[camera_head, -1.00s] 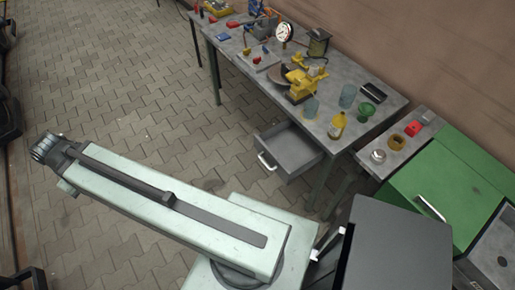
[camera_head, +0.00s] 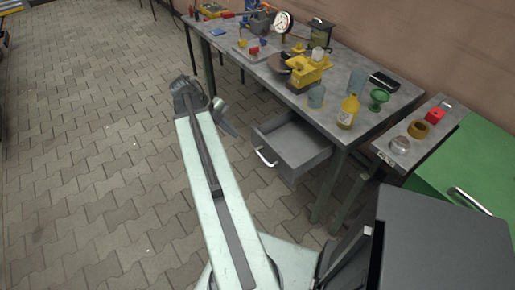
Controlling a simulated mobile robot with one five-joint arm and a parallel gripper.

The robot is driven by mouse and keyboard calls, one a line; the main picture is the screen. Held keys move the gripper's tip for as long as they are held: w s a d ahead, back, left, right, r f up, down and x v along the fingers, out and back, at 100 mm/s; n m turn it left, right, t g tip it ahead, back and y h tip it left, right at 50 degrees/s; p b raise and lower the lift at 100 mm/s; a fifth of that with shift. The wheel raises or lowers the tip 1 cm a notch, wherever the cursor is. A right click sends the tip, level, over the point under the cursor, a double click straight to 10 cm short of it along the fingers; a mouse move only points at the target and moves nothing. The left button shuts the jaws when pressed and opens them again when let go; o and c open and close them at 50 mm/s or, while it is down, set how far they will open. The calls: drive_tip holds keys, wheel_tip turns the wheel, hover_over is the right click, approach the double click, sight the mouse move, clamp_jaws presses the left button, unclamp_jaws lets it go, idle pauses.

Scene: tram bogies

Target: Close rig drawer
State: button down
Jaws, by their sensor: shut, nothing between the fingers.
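The rig drawer (camera_head: 291,146) is a grey, open-topped box under the workbench (camera_head: 400,104). It is pulled out toward the open floor, and its inside looks empty. A pale bar handle (camera_head: 265,157) is on its front. My arm reaches up the picture to the left of the drawer. My gripper (camera_head: 228,122) shows small and partly hidden beside the arm's far end, left of the drawer. It looks shut and empty, apart from the handle in the picture.
The bench top holds a yellow machine (camera_head: 303,70), a yellow bottle (camera_head: 348,111), a green cup (camera_head: 379,98) and a dial gauge (camera_head: 282,22). A bench leg (camera_head: 327,186) stands right of the drawer. A green cabinet (camera_head: 470,165) is at right. Paved floor is clear at left.

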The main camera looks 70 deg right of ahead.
drive_tip(key=b, duration=0.8)
approach(256, 149)
drive_tip(key=s+f, duration=0.1)
drive_tip(key=f, duration=0.1)
drive_tip(key=s+a+f, duration=0.1)
drive_tip(key=s+f, duration=0.1)
drive_tip(key=shift+s+f, duration=0.3)
drive_tip(key=shift+s, duration=0.05)
drive_tip(key=d, duration=0.1)
drive_tip(key=s+d, duration=0.2)
drive_tip(key=shift+r, duration=0.25)
drive_tip(key=shift+s+d, duration=0.15)
drive_tip(key=shift+d, duration=0.2)
